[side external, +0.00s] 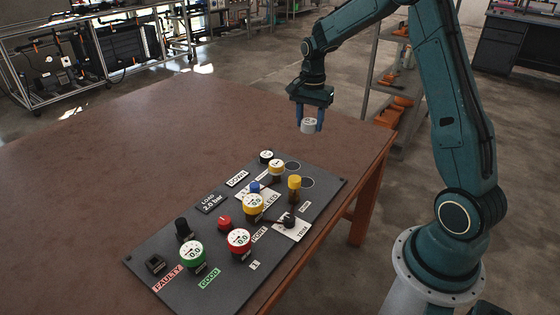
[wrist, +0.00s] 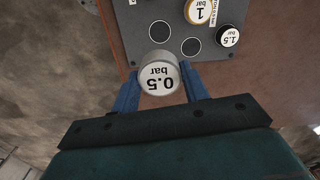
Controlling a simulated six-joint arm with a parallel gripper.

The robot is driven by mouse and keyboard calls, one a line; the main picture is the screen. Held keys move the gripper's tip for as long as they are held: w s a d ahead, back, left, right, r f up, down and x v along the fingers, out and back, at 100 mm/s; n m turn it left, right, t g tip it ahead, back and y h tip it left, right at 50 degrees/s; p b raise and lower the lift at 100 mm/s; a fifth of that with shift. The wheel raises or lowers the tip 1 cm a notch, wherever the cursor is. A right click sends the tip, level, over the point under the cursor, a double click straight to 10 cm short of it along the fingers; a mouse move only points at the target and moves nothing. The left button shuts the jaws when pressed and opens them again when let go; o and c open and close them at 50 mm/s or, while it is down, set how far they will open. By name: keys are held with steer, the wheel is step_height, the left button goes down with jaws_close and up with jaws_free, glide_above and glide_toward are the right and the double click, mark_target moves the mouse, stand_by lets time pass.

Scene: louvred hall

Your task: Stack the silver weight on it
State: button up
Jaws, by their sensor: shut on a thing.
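My gripper (side external: 310,121) is shut on the silver weight (side external: 308,126), held in the air above the table, beyond the far end of the dark panel (side external: 327,190). In the wrist view the silver weight (wrist: 159,75) sits between the blue fingers, its white top reading "0.5 bar". Two dark round spots (wrist: 160,32) lie on the panel beyond it and look empty. A yellow-rimmed weight marked "1 bar" (wrist: 200,10) and a black weight marked "1.5 bar" (wrist: 228,36) stand beside them. A sign (side external: 211,202) reads "LOAD 2.0 bar".
On the panel stand green (side external: 192,254), red (side external: 239,241) and yellow (side external: 253,206) gauges, a yellow-topped post (side external: 294,187), a blue knob (side external: 255,187), a red knob (side external: 224,222) and a black lever (side external: 289,220). The brown table (side external: 120,150) is clear to the left.

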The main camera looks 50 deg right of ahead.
steer(key=shift+w, duration=0.1)
stand_by(0.4)
steer(key=shift+w+a+r, duration=0.2)
steer(key=shift+w+r, duration=0.2)
steer(key=shift+w, duration=0.05)
steer(key=w+a+r, duration=0.4)
steer(key=w+r, duration=0.2)
steer(key=w, duration=0.1)
glide_above(277, 163)
step_height(277, 163, down, 15)
stand_by(0.5)
steer(key=shift+f, duration=2.15)
steer(key=shift+f, duration=0.15)
